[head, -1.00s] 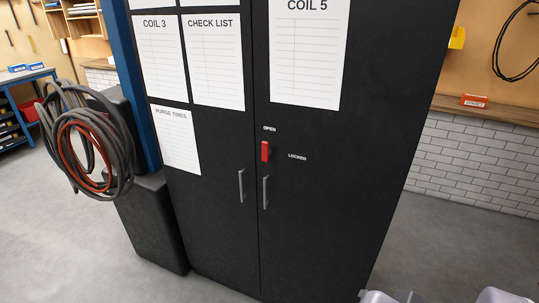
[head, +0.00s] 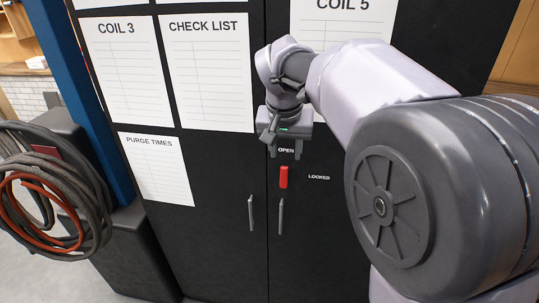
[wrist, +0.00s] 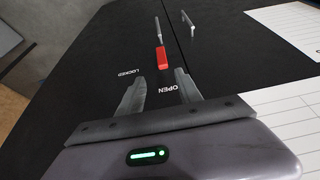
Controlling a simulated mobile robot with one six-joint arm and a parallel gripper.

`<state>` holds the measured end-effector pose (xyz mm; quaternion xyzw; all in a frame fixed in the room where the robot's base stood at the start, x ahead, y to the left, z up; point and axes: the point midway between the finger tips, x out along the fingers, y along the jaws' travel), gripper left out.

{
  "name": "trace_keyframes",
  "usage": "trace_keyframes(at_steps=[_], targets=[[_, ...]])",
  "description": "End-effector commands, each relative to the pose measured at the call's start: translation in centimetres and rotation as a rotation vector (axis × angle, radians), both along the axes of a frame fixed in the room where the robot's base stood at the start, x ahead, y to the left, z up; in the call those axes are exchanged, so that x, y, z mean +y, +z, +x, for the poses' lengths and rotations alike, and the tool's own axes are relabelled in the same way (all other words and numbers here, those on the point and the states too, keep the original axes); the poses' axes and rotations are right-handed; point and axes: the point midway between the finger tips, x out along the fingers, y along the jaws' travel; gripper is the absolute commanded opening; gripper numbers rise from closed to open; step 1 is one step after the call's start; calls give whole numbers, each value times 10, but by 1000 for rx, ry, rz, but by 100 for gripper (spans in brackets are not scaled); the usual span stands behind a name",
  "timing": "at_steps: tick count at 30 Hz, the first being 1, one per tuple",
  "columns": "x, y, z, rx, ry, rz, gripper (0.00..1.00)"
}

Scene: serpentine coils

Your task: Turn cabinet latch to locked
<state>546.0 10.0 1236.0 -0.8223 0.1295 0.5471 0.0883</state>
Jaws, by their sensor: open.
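The red latch (head: 283,177) is on the right door of the black cabinet (head: 225,255). It stands upright below the OPEN label (head: 286,150), with the LOCKED label (head: 319,177) to its right. My gripper (head: 285,152) is just above the latch in the head view, its fingers pointing down toward it. In the wrist view the open fingers (wrist: 160,86) are spread, and the latch (wrist: 162,58) lies beyond the tips, between their lines. Nothing is between the fingers, and the latch looks untouched.
Two vertical door handles, left (head: 251,212) and right (head: 280,216), are below the latch. Paper sheets (head: 207,75) cover the upper doors. Coiled hoses (head: 40,195) hang at the left. The cabinet front around the latch is otherwise flat.

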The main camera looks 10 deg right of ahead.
Motion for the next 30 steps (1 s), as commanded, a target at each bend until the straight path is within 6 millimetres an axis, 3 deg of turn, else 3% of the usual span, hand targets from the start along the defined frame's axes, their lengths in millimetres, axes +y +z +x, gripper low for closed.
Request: trace_keyframes(at_steps=[1,3,9,15,23,30], targets=[[-2,-21,5,4,-1,-1,42],[-4,-41,13,4,0,0,42],[-10,-87,32,3,0,1,42],[-13,-107,42,1,0,1,42],[-13,-108,42,0,0,1,42],[-13,-108,42,1,0,1,0]])
